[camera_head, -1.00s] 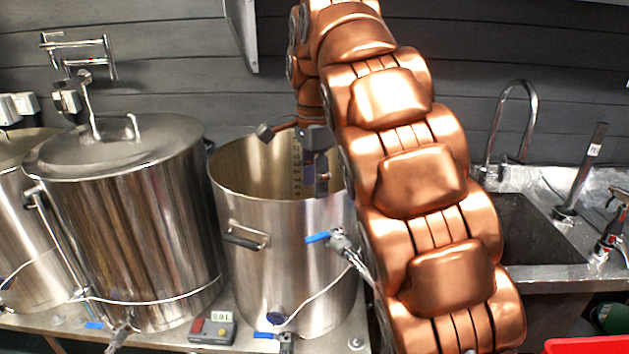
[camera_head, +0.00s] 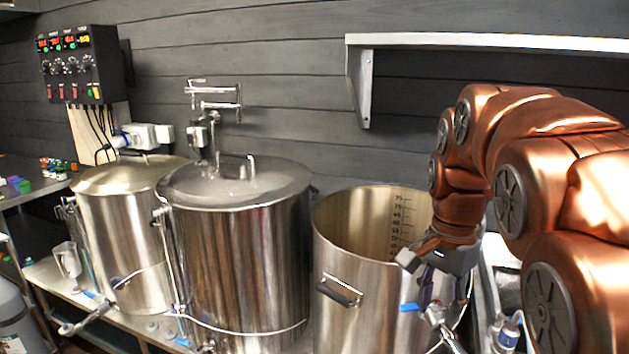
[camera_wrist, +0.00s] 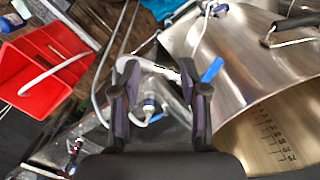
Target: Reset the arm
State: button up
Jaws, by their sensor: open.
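My copper-coloured arm (camera_head: 590,190) rises at the right of the head view and bends over toward the open steel pot. My gripper (camera_head: 432,285) hangs in front of the pot's right side, at about rim height. In the wrist view my gripper (camera_wrist: 160,85) has its two dark fingers apart with nothing held between them. Behind the fingers show a steel valve and pale hoses. The open pot (camera_head: 345,240) stands upright with scale marks inside, and it fills the right of the wrist view (camera_wrist: 240,50).
Two lidded steel kettles (camera_head: 245,250) (camera_head: 130,240) stand left of the open pot. A wall shelf (camera_head: 480,42) runs above my arm. A control box (camera_head: 80,65) hangs at far left. Red bins (camera_wrist: 40,70) lie at left in the wrist view.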

jog(key=s+f+n, duration=0.3)
jog(key=s+f, duration=0.1)
jog(key=s, duration=0.3)
jog(key=s+a+f+n+p, duration=0.1)
jog(key=s+f+n, duration=0.3)
jog(key=s, duration=0.4)
jog(key=s+f+n+g, duration=0.1)
jog(key=s+f+n, duration=0.3)
jog(key=s, duration=0.4)
jog(key=shift+s+a+f+p, duration=0.15)
jog(key=shift+a+f+p, duration=0.2)
jog(key=shift+a+f, duration=0.05)
dwell(0.7)
